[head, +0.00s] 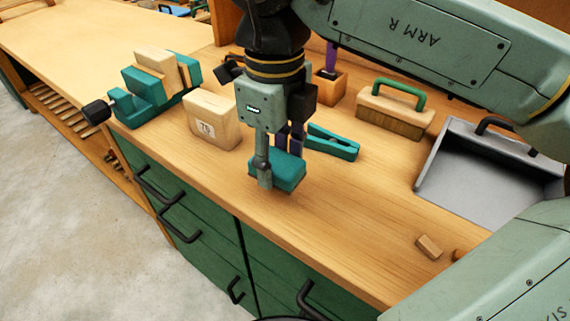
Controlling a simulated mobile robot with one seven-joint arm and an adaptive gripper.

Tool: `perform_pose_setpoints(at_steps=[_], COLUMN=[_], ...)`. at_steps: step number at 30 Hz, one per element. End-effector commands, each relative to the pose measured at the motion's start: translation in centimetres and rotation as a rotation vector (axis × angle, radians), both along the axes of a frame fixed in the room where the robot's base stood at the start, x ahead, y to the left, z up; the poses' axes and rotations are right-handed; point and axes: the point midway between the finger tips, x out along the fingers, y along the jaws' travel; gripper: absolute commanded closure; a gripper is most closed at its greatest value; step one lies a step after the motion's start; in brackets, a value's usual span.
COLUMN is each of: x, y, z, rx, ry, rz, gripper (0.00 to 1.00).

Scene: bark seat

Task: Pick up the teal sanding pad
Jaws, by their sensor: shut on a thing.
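The teal sanding pad (283,173) is a small block held between the fingers of my gripper (268,176), near the front middle of the wooden bench top (330,225). My gripper points down and is shut on the pad. One finger covers part of the pad's left side. The pad appears to be a little above the bench, but I cannot tell the exact gap.
A wooden block with a label (212,120) and a teal vise (150,90) stand to the left. A teal clamp (333,143) lies just behind. A brush (394,108) and a grey dustpan (480,175) are to the right. A small wood piece (429,247) lies front right.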

Motion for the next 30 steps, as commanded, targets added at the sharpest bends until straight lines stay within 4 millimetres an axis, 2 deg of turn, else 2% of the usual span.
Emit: perform_pose_setpoints(at_steps=[9,15,21,30], x=[-5.8,-8.7,-10.2,-10.5], y=[5.5,8.2,9.6,9.9], z=[0.4,0.9,1.2,1.3], rx=[-0.004,-0.003,-0.001,-0.001], ry=[-0.003,-0.001,0.001,-0.001], rz=[0.005,0.002,0.002,-0.001], gripper=[0.88,0.88,0.88,0.88])
